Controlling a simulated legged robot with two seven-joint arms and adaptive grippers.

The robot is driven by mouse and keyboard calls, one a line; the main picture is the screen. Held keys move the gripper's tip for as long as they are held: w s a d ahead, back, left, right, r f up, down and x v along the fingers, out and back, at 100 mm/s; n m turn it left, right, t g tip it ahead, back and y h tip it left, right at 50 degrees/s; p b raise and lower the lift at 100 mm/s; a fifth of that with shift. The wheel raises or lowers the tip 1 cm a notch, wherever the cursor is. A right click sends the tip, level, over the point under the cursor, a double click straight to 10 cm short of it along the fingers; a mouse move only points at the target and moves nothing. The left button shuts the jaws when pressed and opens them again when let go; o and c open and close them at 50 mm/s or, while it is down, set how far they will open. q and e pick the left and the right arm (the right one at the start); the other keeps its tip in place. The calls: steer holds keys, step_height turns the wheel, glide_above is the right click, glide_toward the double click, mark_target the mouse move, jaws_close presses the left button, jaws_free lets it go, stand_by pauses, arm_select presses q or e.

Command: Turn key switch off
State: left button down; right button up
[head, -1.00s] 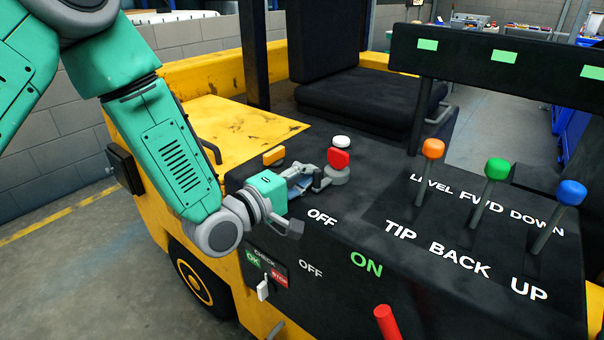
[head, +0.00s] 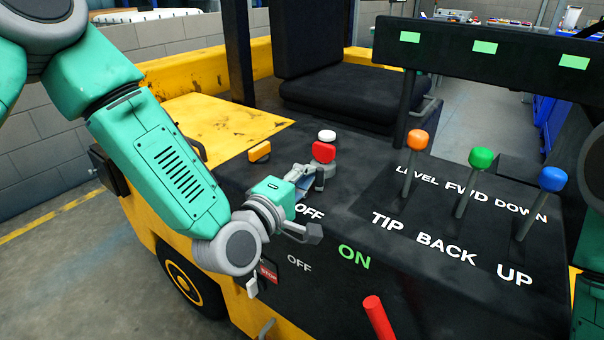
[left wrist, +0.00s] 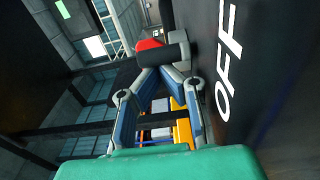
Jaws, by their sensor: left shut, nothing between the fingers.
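The key switch, as I take it, is a red knob (head: 323,151) on a grey round base on the black control panel (head: 330,230), behind the white word OFF. My left gripper (head: 320,176) is shut and empty just in front of the knob, close to its base. I cannot tell whether they touch. In the left wrist view the knob (left wrist: 150,44) shows just beyond the fingertips (left wrist: 163,58), which partly cover it. My right gripper is out of view; only part of my right arm shows at the right edge.
Orange (head: 417,140), green (head: 481,158) and blue (head: 553,179) levers stand to the right. A red lever (head: 379,318) is at the front. The black seat (head: 330,97) is behind.

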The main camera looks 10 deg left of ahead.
arm_select(q)
steer(key=shift+s+d, duration=0.1)
steer(key=shift+d, duration=0.2)
stand_by(0.4)
